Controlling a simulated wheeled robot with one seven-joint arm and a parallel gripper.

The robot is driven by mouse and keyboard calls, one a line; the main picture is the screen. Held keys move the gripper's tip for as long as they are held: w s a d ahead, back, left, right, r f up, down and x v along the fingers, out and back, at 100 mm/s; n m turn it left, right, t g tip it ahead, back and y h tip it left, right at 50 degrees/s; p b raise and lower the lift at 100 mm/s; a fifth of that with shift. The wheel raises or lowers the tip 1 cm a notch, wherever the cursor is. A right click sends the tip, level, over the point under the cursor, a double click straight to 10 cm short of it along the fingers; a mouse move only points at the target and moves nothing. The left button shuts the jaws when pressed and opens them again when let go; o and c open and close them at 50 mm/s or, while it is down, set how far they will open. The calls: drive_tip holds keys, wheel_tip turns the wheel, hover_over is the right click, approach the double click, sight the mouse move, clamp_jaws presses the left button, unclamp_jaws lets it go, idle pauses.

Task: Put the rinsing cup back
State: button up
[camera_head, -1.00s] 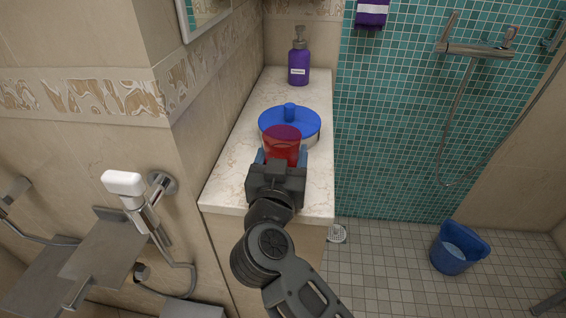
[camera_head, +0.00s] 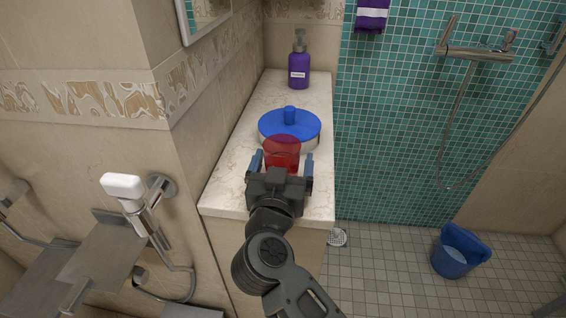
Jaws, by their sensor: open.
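The rinsing cup (camera_head: 283,152) is a translucent red tumbler. It stands upright on the marble counter, just in front of a round container with a blue lid (camera_head: 280,126). My gripper (camera_head: 282,164) is open at the front part of the counter. Its blue-tipped fingers are spread on the left and right of the cup, with a visible gap on each side. The gripper body hides the cup's lowest part, so I cannot tell exactly how its base meets the counter.
A purple pump bottle (camera_head: 299,68) stands at the back of the counter (camera_head: 237,190). The wall is close on the left. The counter's right edge drops to the tiled floor, where a blue bucket (camera_head: 452,260) stands. A shower handle (camera_head: 124,184) juts out at left.

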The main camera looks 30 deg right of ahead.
drive_tip(key=v, duration=1.2)
drive_tip(key=shift+s+r, duration=0.1)
drive_tip(key=s+d+f+n+y, duration=0.1)
drive_tip(key=s+d+n+y, duration=0.1)
drive_tip(key=s, duration=0.8)
drive_tip(key=s+d+f+n+y, duration=0.1)
drive_tip(key=s+y, duration=0.4)
drive_tip(key=s, duration=0.5)
drive_tip(key=s+d+f+n+y, duration=0.1)
drive_tip(key=s+d+n+y, duration=0.2)
drive_tip(key=s, duration=0.7)
drive_tip(key=shift+s+d+n+y, duration=0.3)
drive_tip(key=shift+d+n, duration=0.15)
drive_tip(key=shift+n, duration=0.15)
